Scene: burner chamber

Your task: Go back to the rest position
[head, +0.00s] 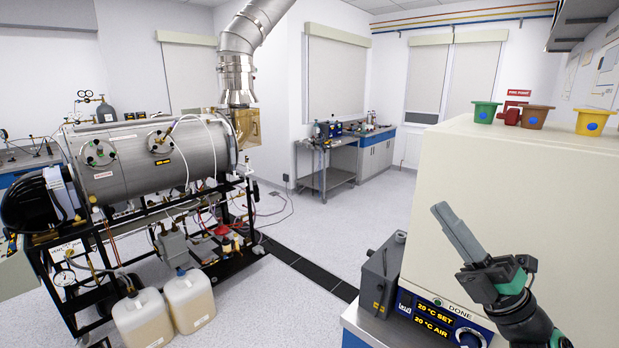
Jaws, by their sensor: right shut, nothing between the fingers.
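My right gripper (455,228) shows at the lower right, its grey fingers together and pointing up and to the left. It is shut and holds nothing. It is in front of the cream oven cabinet (515,165), above the cabinet's display panel (432,318), which reads "20 °C SET", "20 °C AIR" and "DONE". I cannot tell the gap between the fingers and the cabinet. My left gripper is not in the view.
Green (485,111), brown (535,116) and yellow (592,122) pots stand on the cabinet. A grey box (383,272) sits beside it. The steel burner chamber (140,160) and two jugs (190,300) stand left. The floor (335,225) between is mostly clear.

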